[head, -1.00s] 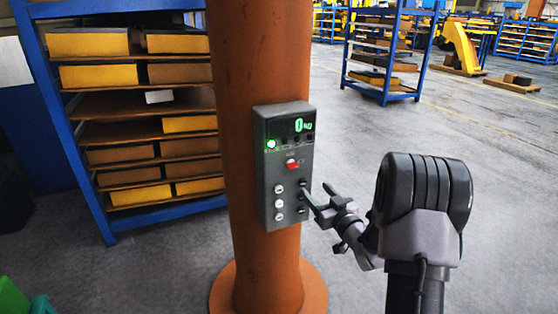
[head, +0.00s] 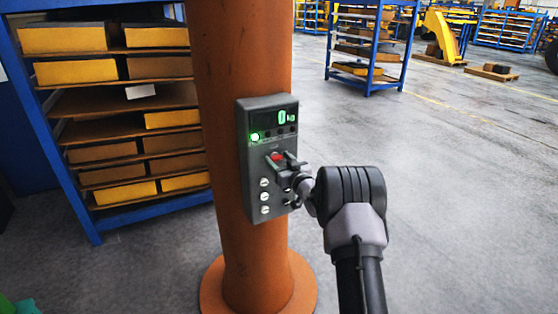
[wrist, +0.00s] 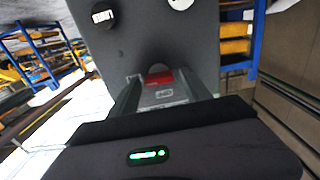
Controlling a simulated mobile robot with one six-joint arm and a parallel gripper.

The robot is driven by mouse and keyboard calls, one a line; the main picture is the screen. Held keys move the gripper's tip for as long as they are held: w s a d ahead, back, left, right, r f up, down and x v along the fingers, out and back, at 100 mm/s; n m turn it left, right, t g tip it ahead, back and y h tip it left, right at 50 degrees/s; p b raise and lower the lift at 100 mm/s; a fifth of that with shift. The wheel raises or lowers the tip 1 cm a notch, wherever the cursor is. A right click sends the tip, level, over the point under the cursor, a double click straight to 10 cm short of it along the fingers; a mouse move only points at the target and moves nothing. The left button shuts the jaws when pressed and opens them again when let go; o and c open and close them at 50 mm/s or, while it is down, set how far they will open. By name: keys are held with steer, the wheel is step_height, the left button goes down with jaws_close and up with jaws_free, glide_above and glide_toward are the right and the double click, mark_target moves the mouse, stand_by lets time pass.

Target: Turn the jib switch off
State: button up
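The jib switch is a small red rocker (head: 277,157) on a grey control box (head: 245,190) fixed to an orange column. A green lamp (head: 254,137) on the box is lit, and the display (head: 284,117) above shows a green 0 kg. My gripper (head: 283,160) is in front of the switch and partly covers it in the head view. In the wrist view the fingers (wrist: 160,88) stand apart, with the red switch (wrist: 158,76) between and just beyond them. I cannot tell whether they touch the box.
Round white buttons (head: 264,196) sit below the switch. The orange column (head: 240,50) carries the box. A blue rack (head: 85,225) with yellow and brown bins stands to the left. The grey floor (head: 450,200) to the right is clear.

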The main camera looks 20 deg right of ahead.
jaws_close()
steer(key=shift+f+n+b, duration=0.15)
steer(key=shift+n+b, duration=0.15)
steer(key=shift+b, duration=0.4)
steer(key=shift+f+b, duration=0.1)
steer(key=shift+b, duration=0.35)
steer(key=shift+a+n+b, duration=0.15)
steer(key=shift+n+b, duration=4.15)
steer(key=shift+b, duration=0.65)
steer(key=shift+a+n+b, duration=0.1)
steer(key=shift+n+b, duration=4.2)
steer(key=shift+b, duration=0.65)
